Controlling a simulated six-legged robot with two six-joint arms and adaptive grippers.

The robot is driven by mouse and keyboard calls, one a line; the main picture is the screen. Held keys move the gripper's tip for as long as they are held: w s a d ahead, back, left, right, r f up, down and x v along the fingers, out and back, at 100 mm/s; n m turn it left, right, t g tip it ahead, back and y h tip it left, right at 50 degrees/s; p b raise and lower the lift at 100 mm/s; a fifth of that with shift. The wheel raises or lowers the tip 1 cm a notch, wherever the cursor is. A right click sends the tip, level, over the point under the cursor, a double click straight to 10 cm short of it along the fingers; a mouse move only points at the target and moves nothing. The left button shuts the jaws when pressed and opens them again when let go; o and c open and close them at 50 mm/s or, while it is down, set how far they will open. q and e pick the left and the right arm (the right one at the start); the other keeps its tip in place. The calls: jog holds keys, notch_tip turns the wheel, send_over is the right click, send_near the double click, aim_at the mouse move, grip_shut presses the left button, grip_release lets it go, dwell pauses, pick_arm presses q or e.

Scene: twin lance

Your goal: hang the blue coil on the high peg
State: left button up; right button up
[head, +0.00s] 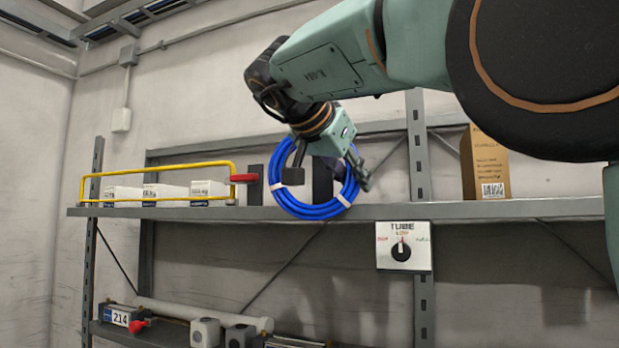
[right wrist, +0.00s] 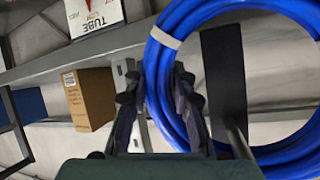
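The blue coil (head: 298,207), a ring bound with white bands, is upright in front of the shelf edge in the head view. My right gripper (head: 326,178) is at it, with its fingers apart. In the right wrist view one side of the coil (right wrist: 157,80) passes between the fingers of my right gripper (right wrist: 157,85), which look spread around it. A dark upright plate (right wrist: 224,75) with a grey rod, likely a peg (right wrist: 236,135), shows inside the ring. I cannot tell whether the coil rests on the rod. My left gripper is out of view.
The shelf (head: 470,211) carries white boxes (head: 165,193) behind a yellow rail (head: 150,168) and a brown carton (head: 484,165). A red-tipped dark block (head: 255,185) stands left of the coil. A TUBE dial plate (head: 403,246) hangs below the shelf.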

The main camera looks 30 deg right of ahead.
jog(key=o, duration=0.4)
jog(key=shift+s+a, duration=0.1)
jog(key=shift+o, duration=0.2)
